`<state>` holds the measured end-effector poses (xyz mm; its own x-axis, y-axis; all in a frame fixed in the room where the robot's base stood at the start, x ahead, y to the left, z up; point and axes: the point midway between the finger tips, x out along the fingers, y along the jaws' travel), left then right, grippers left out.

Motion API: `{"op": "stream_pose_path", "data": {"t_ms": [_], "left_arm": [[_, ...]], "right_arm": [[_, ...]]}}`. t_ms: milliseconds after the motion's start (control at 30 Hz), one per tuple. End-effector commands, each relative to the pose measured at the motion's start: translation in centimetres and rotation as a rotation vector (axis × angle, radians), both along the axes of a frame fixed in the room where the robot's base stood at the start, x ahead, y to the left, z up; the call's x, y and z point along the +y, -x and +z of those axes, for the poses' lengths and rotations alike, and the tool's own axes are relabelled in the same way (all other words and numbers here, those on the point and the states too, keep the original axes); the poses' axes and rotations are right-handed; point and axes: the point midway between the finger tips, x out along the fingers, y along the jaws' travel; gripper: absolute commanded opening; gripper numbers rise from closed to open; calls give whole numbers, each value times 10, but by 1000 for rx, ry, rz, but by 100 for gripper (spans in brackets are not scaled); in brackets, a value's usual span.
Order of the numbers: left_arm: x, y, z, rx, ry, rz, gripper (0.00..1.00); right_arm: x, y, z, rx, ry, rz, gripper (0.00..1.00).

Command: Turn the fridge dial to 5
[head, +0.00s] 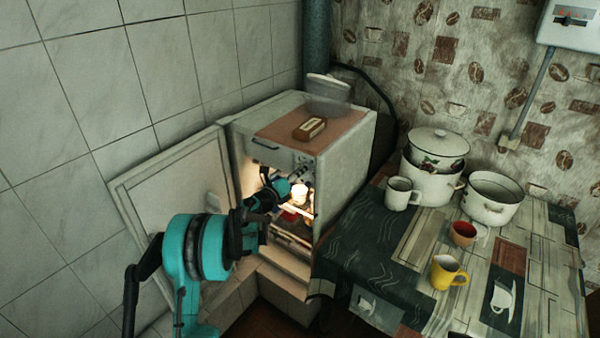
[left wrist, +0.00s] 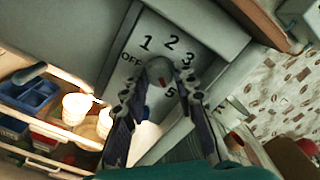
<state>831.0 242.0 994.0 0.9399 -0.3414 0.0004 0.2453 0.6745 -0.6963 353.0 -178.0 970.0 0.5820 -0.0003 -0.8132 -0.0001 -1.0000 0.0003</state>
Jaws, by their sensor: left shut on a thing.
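The small fridge (head: 345,170) stands open with its light on. In the left wrist view its grey dial plate (left wrist: 196,30) shows OFF, 1, 2, 3 and 5; the place of 4 is hidden by a finger. The round grey dial (left wrist: 158,68) has a red mark on its lower part, pointing down roughly toward the 5. My left gripper (left wrist: 160,80) is shut on the dial, one finger on each side. In the head view my left gripper (head: 291,184) is at the upper front of the fridge opening, hiding the dial. My right gripper is not in view.
The fridge door (head: 178,192) is swung open to the left of my left arm. Lit shelves hold cups and a blue container (left wrist: 30,95). A box (head: 310,128) lies on top. The table (head: 345,255) at right carries pots and mugs.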

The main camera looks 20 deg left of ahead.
Motion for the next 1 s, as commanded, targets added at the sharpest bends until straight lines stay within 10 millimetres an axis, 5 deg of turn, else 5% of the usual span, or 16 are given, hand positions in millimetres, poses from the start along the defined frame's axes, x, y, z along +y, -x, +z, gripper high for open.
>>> {"op": "stream_pose_path", "data": {"t_ms": [233,267,333,733,1000], "left_arm": [[-1,0,-1,0,-2,-1,0],[-1,0,-1,0,-2,-1,30],[-1,0,0,0,-1,-1,49],[3,6,0,0,0,1,50],[21,55,0,1,0,2,50]], "right_arm": [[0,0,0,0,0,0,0],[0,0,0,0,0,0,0],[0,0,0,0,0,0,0],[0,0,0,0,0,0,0],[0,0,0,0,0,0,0]]}}
